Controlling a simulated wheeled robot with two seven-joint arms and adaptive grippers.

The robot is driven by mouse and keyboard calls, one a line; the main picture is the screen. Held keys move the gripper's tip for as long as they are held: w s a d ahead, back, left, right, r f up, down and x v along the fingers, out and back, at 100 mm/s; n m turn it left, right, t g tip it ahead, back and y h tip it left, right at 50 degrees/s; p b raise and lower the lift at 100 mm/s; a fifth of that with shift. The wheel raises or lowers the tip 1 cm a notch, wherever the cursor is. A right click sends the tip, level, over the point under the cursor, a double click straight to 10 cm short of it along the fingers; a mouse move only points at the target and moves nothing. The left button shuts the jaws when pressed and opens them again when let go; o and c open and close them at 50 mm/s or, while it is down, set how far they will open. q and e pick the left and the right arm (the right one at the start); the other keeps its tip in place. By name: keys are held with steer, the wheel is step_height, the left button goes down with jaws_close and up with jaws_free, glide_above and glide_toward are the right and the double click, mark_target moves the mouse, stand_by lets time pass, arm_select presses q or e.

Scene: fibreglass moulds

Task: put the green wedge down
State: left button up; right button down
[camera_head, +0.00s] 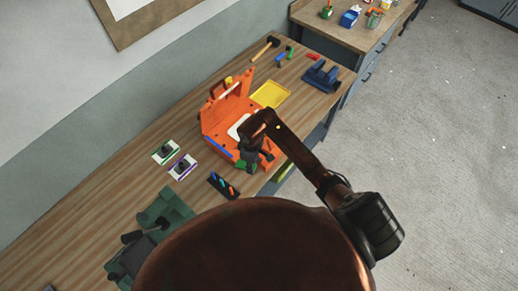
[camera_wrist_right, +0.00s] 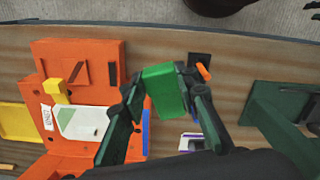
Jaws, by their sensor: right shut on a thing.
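The green wedge (camera_wrist_right: 166,91) is between the fingers of my right gripper (camera_wrist_right: 167,95) in the right wrist view. The gripper is shut on it, with a finger against each side. In the head view my right gripper (camera_head: 254,162) is over the front edge of the orange mould (camera_head: 213,118), near the bench's front edge; the wedge is mostly hidden there. The orange mould also shows left of the wedge in the wrist view (camera_wrist_right: 85,50). I cannot tell whether the wedge touches a surface below. My left gripper is not in view.
A dark tray (camera_head: 211,180) with coloured pieces lies left of the gripper. A green vice-like fixture (camera_head: 165,210) is farther left. A yellow tray (camera_head: 270,94) and a blue tool (camera_head: 321,77) lie right. Bare wood (camera_head: 115,185) shows at left.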

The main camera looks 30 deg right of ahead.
steer(key=s+d+m, duration=0.1)
steer(key=d+m, duration=0.1)
steer(key=m, duration=0.1)
steer(key=b, duration=1)
glide_toward(266, 152)
steer(key=s+a, duration=0.1)
steer(key=s+f, duration=0.1)
steer(key=shift+s+a+f+m, duration=0.2)
steer(key=shift+s+a+m, duration=0.1)
steer(key=shift+s+a, duration=0.1)
steer(key=shift+w+d+f, duration=0.25)
steer(key=shift+d+f, duration=0.05)
steer(key=shift+f, duration=0.25)
step_height(266, 152, down, 2)
steer(key=shift+a+f+p, duration=0.1)
steer(key=shift+p, duration=0.3)
steer(key=shift+f, duration=0.45)
steer(key=shift+f, duration=0.1)
steer(key=c, duration=1.5)
jaws_free()
